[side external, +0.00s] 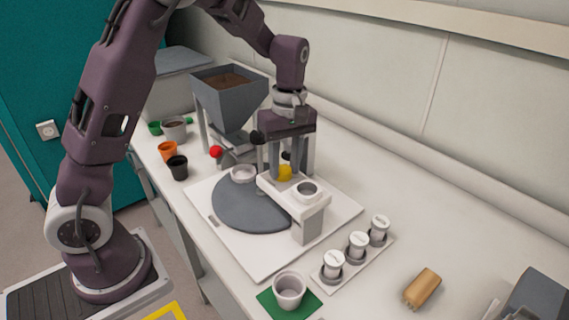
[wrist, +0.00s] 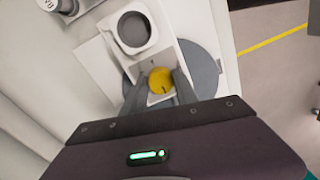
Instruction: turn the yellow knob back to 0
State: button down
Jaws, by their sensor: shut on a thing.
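The yellow knob (wrist: 161,81) sits on the white dispenser arm, just below a round grey-rimmed opening in the wrist view. A dark pointer mark shows on the knob's lower edge; no number can be read. My gripper (wrist: 158,90) has its two grey fingers on either side of the knob and is shut on it. In the side view the knob (side external: 285,173) shows between the fingers of my gripper (side external: 287,174), which points straight down.
The white dispenser arm (side external: 310,205) stands over a grey turntable (side external: 232,208) on a white base. A hopper (side external: 231,105) of brown material stands close behind left. Several white-capped jars stand in front right, near a cup (side external: 289,290) on a green mat.

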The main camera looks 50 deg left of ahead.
aim_at(286, 168)
dwell(0.5)
jog(key=c, duration=0.9)
grip_release()
jog(key=shift+c, duration=0.2)
jog(key=r, duration=0.7)
jog(key=shift+w, duration=0.25)
